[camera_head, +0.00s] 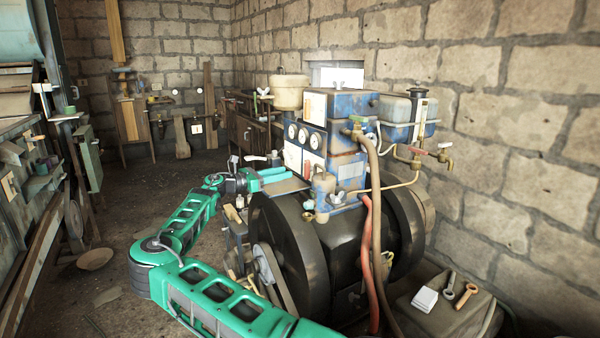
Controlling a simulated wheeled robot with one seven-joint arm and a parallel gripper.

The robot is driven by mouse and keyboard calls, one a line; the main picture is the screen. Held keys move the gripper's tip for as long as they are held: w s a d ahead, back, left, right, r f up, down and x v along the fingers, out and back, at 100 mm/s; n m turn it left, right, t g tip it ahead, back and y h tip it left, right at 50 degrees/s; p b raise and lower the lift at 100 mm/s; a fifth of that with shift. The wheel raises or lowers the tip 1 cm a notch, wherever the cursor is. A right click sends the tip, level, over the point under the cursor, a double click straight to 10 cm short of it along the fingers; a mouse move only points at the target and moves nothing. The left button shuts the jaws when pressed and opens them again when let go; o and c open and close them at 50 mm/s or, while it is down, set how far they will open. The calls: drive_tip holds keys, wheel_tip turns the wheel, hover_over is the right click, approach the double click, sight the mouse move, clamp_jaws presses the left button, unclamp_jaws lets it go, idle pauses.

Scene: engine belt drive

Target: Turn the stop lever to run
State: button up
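The engine (335,130) is blue and rusty, with three round gauges on its front. My green arm reaches in from the bottom and bends round to the engine's left side. My gripper (290,179) is there, with two teal fingers apart, pointing right toward the blue body below the gauges. I see nothing between the fingers. A small light handle with a dark end (267,158) sits just above the fingers; I cannot tell whether it is the stop lever. No run or stop marking is readable. I cannot tell whether the fingertips touch anything.
A large dark flywheel (286,243) stands right of my forearm. Hoses, pipes and a red-handled valve (416,151) are on the engine's right. A box with tools (440,305) is at lower right. A cluttered bench (30,170) lines the left; the floor between is partly open.

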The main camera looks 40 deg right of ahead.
sight(305, 168)
drive_tip(key=x, duration=0.9)
drive_tip(key=shift+s+d, duration=0.2)
drive_tip(key=shift+d, duration=0.1)
drive_tip(key=shift+c, duration=0.3)
clamp_jaws()
